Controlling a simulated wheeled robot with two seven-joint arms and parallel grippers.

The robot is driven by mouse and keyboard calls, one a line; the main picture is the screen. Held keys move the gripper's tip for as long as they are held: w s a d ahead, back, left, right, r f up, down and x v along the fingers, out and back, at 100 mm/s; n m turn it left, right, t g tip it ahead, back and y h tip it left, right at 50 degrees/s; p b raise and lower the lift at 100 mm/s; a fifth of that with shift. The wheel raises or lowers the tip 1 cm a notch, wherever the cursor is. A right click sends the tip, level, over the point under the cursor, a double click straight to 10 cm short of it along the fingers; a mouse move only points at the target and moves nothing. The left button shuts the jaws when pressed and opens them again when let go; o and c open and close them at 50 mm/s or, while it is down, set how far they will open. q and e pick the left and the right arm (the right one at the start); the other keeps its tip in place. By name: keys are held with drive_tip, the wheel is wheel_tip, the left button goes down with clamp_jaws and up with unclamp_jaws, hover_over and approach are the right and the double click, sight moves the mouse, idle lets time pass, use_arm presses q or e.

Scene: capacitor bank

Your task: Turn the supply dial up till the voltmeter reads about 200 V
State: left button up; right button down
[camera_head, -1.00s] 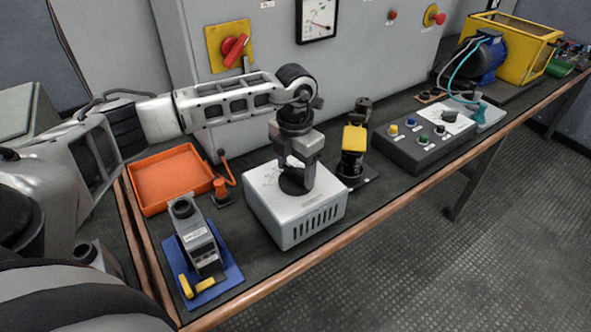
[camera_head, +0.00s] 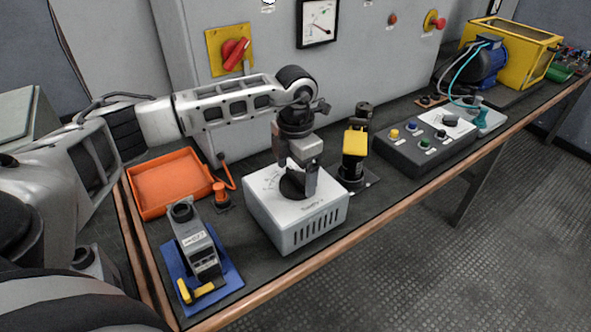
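The supply is a white box (camera_head: 302,232) with a slotted front, near the middle of the bench. Its black dial (camera_head: 290,186) is on top and partly hidden by my gripper. My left gripper (camera_head: 299,182) points down over the box, its fingers at the sides of the dial. It looks shut on the dial, though the far finger is largely hidden. The voltmeter (camera_head: 317,22) is a square white-faced gauge in a black frame on the grey cabinet behind. Its needle shows, but its figures are too small to read. My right gripper is not in view.
An orange tray (camera_head: 137,203) and a grey device on a blue mat (camera_head: 232,281) lie left of the supply. A black and yellow device (camera_head: 355,143) stands close on its right, then a button panel (camera_head: 390,152). A red switch (camera_head: 235,50) is on the cabinet.

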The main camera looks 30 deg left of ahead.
sight(296, 176)
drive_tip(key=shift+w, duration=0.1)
use_arm(q)
wheel_tip(296, 176, up, 16)
drive_tip(key=b, duration=0.1)
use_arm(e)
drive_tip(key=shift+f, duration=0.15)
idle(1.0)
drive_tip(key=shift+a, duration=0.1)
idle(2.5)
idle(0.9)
